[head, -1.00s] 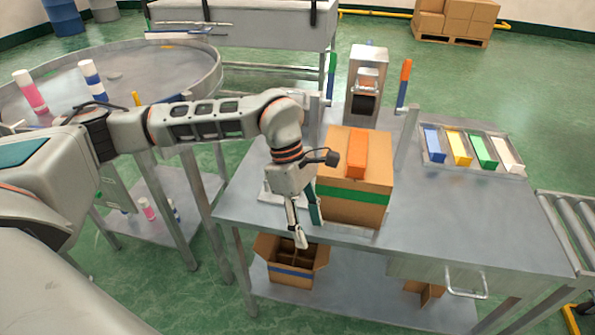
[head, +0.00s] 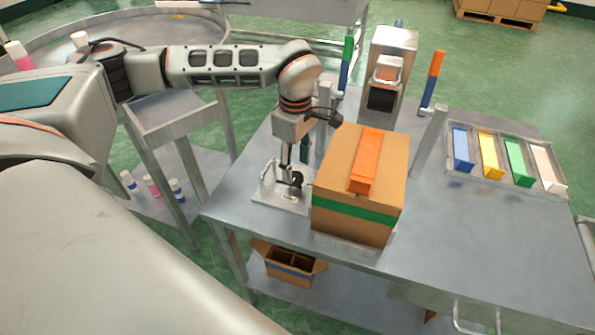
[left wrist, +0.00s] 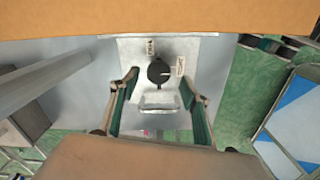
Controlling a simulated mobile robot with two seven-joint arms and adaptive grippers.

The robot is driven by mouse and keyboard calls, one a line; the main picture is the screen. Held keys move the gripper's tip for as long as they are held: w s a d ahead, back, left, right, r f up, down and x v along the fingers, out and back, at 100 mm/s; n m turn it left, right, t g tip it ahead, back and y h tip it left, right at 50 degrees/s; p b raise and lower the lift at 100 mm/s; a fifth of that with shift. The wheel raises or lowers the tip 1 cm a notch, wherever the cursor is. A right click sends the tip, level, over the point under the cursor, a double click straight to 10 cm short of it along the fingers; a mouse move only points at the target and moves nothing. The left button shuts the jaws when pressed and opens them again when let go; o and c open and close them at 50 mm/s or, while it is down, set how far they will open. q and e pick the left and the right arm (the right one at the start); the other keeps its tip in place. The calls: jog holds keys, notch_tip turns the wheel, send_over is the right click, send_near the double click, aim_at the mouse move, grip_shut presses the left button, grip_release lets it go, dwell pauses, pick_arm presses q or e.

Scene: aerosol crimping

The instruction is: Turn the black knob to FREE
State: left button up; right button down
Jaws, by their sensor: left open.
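The black knob (head: 296,180) sits on a pale plate (head: 268,196) on the metal table, beside the cardboard box. In the left wrist view the knob (left wrist: 159,71) is round with a white pointer mark aimed right, toward a small label (left wrist: 181,66). Another label (left wrist: 150,47) stands above it; I cannot read either surely. My left gripper (head: 293,168) is above the plate, close to the knob in the head view. In the left wrist view its two green-padded fingers (left wrist: 157,92) are apart, one on each side of the knob, with nothing held. My right gripper is not in view.
A taped cardboard box (head: 335,215) with an orange block (head: 364,160) on top stands right of the knob. A metal handle (left wrist: 159,106) rises from the plate. A metal post (head: 430,140) and a press-like machine (head: 390,70) stand behind. The table's right front is clear.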

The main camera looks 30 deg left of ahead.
aim_at(296, 177)
pick_arm(q)
notch_tip(296, 177, down, 2)
jog(key=shift+f, duration=0.7)
jog(key=shift+w, duration=0.1)
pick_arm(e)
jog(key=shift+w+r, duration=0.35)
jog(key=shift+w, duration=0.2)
pick_arm(q)
jog(key=c, duration=1.1)
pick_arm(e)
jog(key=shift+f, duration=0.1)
